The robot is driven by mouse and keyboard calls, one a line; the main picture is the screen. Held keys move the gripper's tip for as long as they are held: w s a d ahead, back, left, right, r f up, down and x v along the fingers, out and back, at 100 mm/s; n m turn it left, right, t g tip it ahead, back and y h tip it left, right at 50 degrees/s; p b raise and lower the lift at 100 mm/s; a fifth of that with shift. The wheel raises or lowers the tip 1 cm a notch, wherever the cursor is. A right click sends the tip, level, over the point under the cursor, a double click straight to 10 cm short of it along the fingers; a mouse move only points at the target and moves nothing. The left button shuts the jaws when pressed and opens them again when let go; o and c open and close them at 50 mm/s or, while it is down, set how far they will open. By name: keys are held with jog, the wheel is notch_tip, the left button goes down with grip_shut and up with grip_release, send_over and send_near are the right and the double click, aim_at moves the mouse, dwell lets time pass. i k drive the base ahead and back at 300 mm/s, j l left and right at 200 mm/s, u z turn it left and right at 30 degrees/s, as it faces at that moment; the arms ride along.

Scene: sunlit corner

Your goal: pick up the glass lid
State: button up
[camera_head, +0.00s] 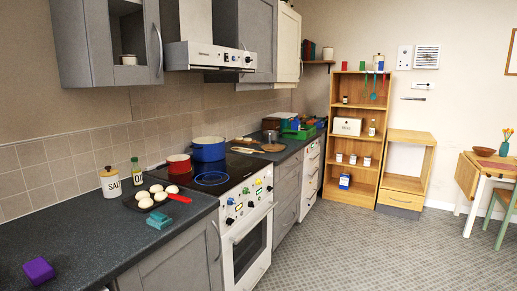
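I cannot pick out a glass lid with certainty. A blue-rimmed ring (213,178) lies flat on the black hob; it may be a lid or a hob marking, and I cannot tell which. A blue pot (208,149) stands behind it on the hob, and a smaller red pot (179,164) stands to its left. A small silver-grey item (271,136) on the far counter is too small to make out. My gripper is not in view.
Left of the stove (245,222), a dark counter (95,235) holds a salt jar (110,182), an oil bottle (136,172), a pan of white round items (156,194), a teal block (158,220) and a purple block (38,270). The floor (370,250) right of the stove is clear.

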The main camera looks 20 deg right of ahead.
aim_at(273, 145)
jog(key=i+l+z, duration=0.7)
jog(key=i, duration=0.25)
jog(key=i+l+z, duration=0.15)
jog(key=i, duration=0.65)
jog(key=i+l+z, duration=0.2)
jog(key=i, duration=2.1)
jog(key=i+u, duration=0.6)
jog(key=u, duration=0.25)
jog(key=i+l+u, duration=0.25)
jog(key=u, duration=0.15)
